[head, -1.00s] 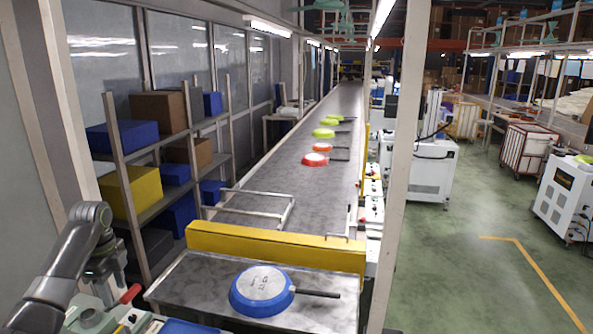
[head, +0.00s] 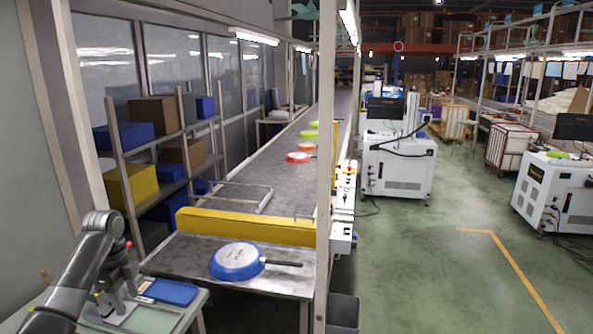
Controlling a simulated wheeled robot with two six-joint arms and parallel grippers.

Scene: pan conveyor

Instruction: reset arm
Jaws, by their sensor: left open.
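My left arm comes in at the lower left. Its gripper (head: 118,297) points down over a small side table, open, and I see nothing held in it; its fingertips are small and hard to make out. A blue pan (head: 237,260) lies upside down on the metal end table (head: 205,283) of the conveyor, its dark handle pointing right. The pan is to the right of my left gripper and apart from it. My right gripper is out of view.
A blue flat piece (head: 171,291) lies on the side table. A yellow barrier (head: 247,227) crosses behind the pan. Red and green pans (head: 298,157) sit on the conveyor (head: 255,180). A pale post (head: 325,170) stands right of it.

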